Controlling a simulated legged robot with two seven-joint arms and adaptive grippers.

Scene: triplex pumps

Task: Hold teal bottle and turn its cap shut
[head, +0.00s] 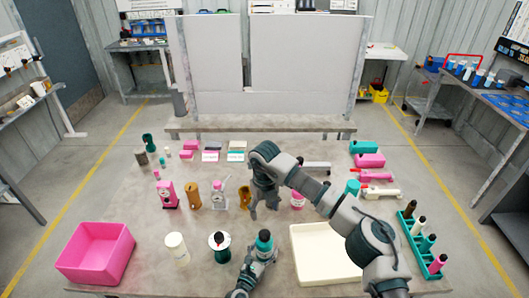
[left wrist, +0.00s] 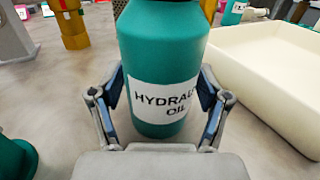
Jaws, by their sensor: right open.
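The teal bottle (head: 264,245) stands upright on the table near its front edge. A dark cap (head: 264,235) sits on its top; how far it is turned cannot be told. In the left wrist view the bottle (left wrist: 165,55) shows a white hydraulic oil label, and its top is cut off. My left gripper (left wrist: 163,95) has one finger on each side of the bottle, low on its body, and looks shut on it. My right gripper (head: 262,208) is open and empty, pointing down, above and behind the bottle in the head view.
A cream tray (head: 297,270) lies right of the bottle. A pink bin (head: 98,281) and a white bottle (head: 177,248) are at the left. A teal rack (head: 411,238) with several bottles stands at the right. Several small parts lie farther back.

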